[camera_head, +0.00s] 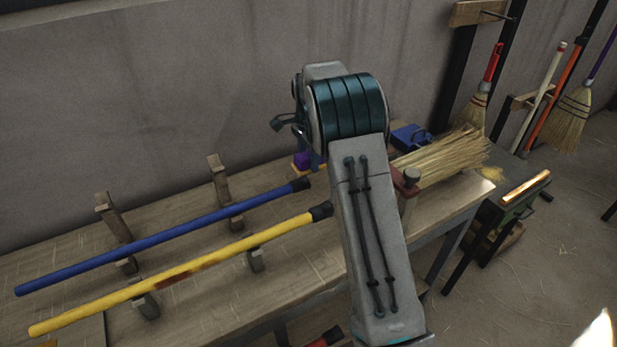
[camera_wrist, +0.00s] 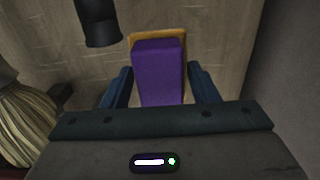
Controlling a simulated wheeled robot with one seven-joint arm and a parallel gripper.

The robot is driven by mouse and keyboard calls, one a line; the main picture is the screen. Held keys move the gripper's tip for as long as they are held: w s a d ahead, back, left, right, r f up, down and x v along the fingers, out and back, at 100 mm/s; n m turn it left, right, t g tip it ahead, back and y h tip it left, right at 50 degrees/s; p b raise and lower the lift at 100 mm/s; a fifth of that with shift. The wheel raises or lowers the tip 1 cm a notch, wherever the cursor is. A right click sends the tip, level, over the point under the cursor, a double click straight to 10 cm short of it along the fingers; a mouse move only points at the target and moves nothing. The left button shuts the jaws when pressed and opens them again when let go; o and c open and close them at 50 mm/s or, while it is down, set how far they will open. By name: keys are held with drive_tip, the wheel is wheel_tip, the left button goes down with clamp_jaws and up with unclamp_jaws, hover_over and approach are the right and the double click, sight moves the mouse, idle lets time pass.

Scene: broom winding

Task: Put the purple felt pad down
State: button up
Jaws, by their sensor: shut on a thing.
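The purple felt pad (camera_wrist: 158,72) is a purple block between the two blue fingers of my gripper (camera_wrist: 160,88) in the wrist view. My gripper is shut on it. An orange-yellow piece (camera_wrist: 134,38) shows just beyond and around the pad's far end; I cannot tell whether the pad touches it. In the head view a small part of the pad (camera_head: 302,159) shows left of my arm, above the back of the wooden bench (camera_head: 60,262). Most of my gripper is hidden behind my arm there.
A blue handle (camera_head: 160,236) and a yellow handle (camera_head: 180,268) lie on wooden supports at the left of the bench. A bundle of straw (camera_head: 445,155) and a blue object (camera_head: 408,136) are right of my arm. Brooms hang on the wall at the far right.

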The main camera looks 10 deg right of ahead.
sight(309, 173)
drive_tip(key=shift+f, duration=3.15)
drive_tip(key=o, duration=0.9)
drive_tip(key=shift+f, duration=0.15)
wheel_tip(309, 173, up, 14)
drive_tip(key=shift+f, duration=0.1)
drive_tip(key=s+r+n+t, duration=0.1)
drive_tip(key=s+r+n, duration=0.2)
drive_tip(key=s, duration=0.6)
drive_tip(key=s+r+n, duration=0.4)
drive_tip(key=s, duration=0.4)
drive_tip(key=s+f+n, duration=0.1)
drive_tip(key=s+n, duration=0.1)
drive_tip(key=s, duration=0.4)
drive_tip(key=s+f+n+t, duration=0.1)
drive_tip(key=s+f+n, duration=0.1)
drive_tip(key=s, duration=0.5)
drive_tip(key=s+f+n, duration=0.2)
drive_tip(key=s+n, duration=0.1)
drive_tip(key=s, duration=0.3)
drive_tip(key=shift+s+a+t, duration=0.1)
drive_tip(key=shift+s+t, duration=0.2)
